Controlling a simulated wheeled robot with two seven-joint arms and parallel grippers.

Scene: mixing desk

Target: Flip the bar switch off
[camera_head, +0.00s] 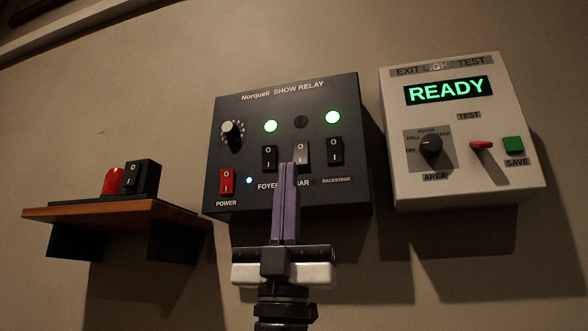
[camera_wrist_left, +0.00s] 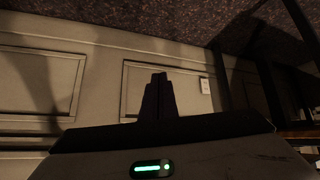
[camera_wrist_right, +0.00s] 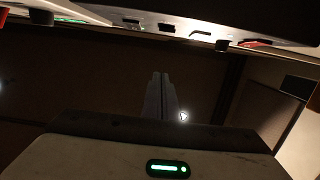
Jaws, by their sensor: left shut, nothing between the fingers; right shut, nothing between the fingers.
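The dark Norquell show relay box (camera_head: 232,110) hangs on the wall in the head view. Its bar switch (camera_head: 302,152) is the middle rocker, looks greyer than its neighbours, and sits under an unlit lamp (camera_head: 301,122). My right gripper (camera_head: 288,165) is shut and empty, pointing up, its tips overlapping the lower left edge of the bar switch. I cannot tell whether they touch it. The fingers hide part of the BAR label. My right gripper also shows in the right wrist view (camera_wrist_right: 160,76). My left gripper (camera_wrist_left: 158,77) is shut and empty, away from the box.
The foyer switch (camera_head: 269,158) and backstage switch (camera_head: 335,151) flank the bar switch; both have green lamps lit. A red power switch (camera_head: 227,181) and a knob (camera_head: 231,130) are left. A wooden shelf (camera_head: 70,212) is left, an exit light test box (camera_head: 455,190) right.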

